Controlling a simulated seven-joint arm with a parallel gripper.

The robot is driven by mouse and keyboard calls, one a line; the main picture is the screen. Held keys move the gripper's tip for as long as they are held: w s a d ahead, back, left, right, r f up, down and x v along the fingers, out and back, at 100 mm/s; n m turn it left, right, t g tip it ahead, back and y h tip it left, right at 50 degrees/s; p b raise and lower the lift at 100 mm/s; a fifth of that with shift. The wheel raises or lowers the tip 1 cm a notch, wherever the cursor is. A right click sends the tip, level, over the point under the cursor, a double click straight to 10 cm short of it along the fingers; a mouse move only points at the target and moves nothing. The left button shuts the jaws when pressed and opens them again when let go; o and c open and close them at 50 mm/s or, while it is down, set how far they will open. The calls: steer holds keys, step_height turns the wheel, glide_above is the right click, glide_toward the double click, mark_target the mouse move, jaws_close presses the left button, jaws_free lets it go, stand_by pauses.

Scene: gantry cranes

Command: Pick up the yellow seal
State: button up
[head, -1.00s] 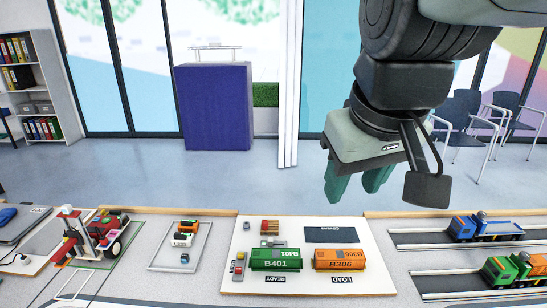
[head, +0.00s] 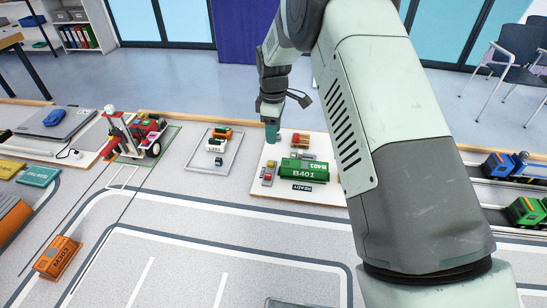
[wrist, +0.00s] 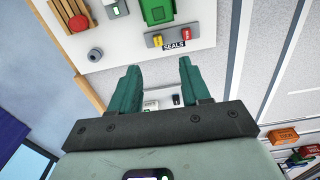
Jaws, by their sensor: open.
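The yellow seal (wrist: 157,40) is a small piece by the SEALS label on the white board, beside a red seal (wrist: 186,34). In the head view small red and yellow pieces (head: 266,177) lie left of the green container, too small to tell apart. My gripper (wrist: 159,66) is open and empty, its teal fingers spread. In the wrist view the yellow seal lies just beyond the fingertips, roughly in line with the gap. In the head view my gripper (head: 272,138) hangs over the board's far left part, fingers down.
The green B401 container (head: 303,170) stands beside the seals on the white board (head: 270,197). A tray of toy trucks (head: 192,167) lies left. My arm hides the board's right side.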

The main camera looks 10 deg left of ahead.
glide_above(270, 162)
steer(key=f, duration=0.7)
steer(key=shift+s+d+f, duration=0.2)
steer(key=shift+s+d, duration=0.05)
steer(key=shift+s, duration=0.1)
steer(key=shift+w+a+f, duration=0.15)
steer(key=shift+w+f, duration=0.05)
steer(key=shift+f, duration=1.2)
steer(key=shift+w+a+f, duration=0.1)
steer(key=shift+w+f, duration=0.05)
steer(key=shift+f, duration=1.2)
steer(key=shift+c, duration=0.2)
jaws_close()
